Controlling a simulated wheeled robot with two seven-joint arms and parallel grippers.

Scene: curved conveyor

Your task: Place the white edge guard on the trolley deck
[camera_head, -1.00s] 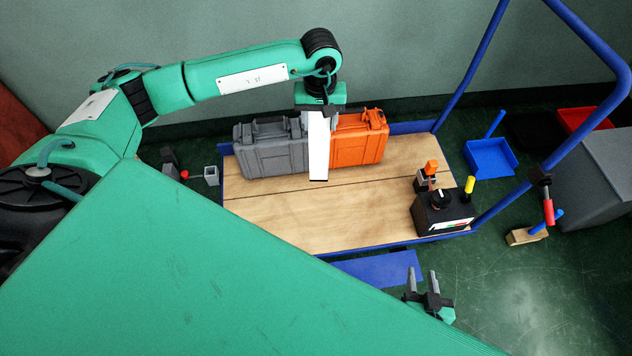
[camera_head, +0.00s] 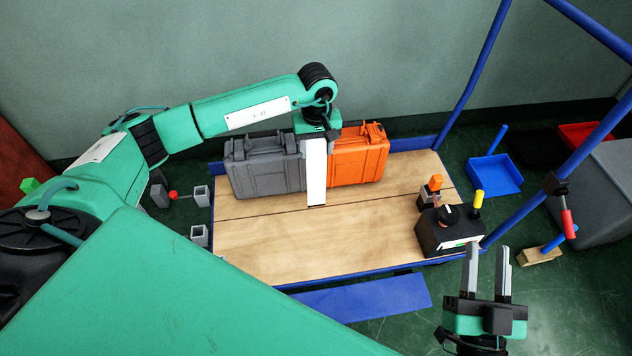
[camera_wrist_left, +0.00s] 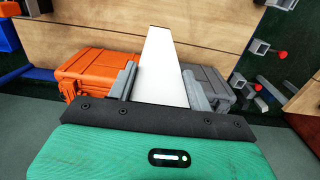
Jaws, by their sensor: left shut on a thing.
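The white edge guard (camera_head: 316,172) hangs lengthwise down from my left gripper (camera_head: 318,136) in the head view. My left gripper is shut on it, with the guard between its two fingers in the left wrist view (camera_wrist_left: 160,70). The guard is in front of the grey case (camera_head: 265,168) and the orange case (camera_head: 357,158). The trolley deck (camera_head: 300,235) is a wooden board with a blue frame; I cannot tell whether the guard's lower end touches it. My right gripper (camera_head: 488,258) is open and empty, off the deck's front right corner.
A black control box (camera_head: 450,235) with a knob stands at the deck's right end, beside an orange-topped item (camera_head: 431,190). A blue trolley handle (camera_head: 470,80) rises at the right. A blue bin (camera_head: 495,175) is on the floor. The deck's front middle is clear.

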